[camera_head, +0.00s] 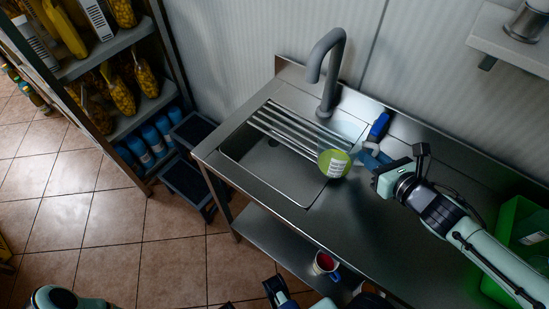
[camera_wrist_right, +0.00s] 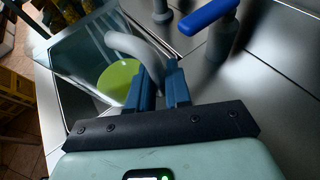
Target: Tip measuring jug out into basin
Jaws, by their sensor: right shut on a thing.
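The measuring jug (camera_head: 335,163) is clear, with green contents and a white label, at the basin's right end in the head view. In the right wrist view its green contents (camera_wrist_right: 120,80) show through a clear wall. My right gripper (camera_head: 366,158) is shut on the jug's grey handle (camera_wrist_right: 133,46) and holds the jug from its right side. I cannot tell exactly how far the jug is tilted. The steel basin (camera_head: 240,150) is sunk into the counter's left part. What seems to be my left gripper (camera_head: 275,292) is cut off at the bottom edge; its fingers are unclear.
A grey tap (camera_head: 330,75) arches behind the basin, and slats (camera_head: 290,130) cross its back. A blue lever (camera_head: 378,125) stands behind the jug. A green crate (camera_head: 505,225) is at the right. A red-and-white cup (camera_head: 325,262) is on the lower shelf. The counter's middle front is clear.

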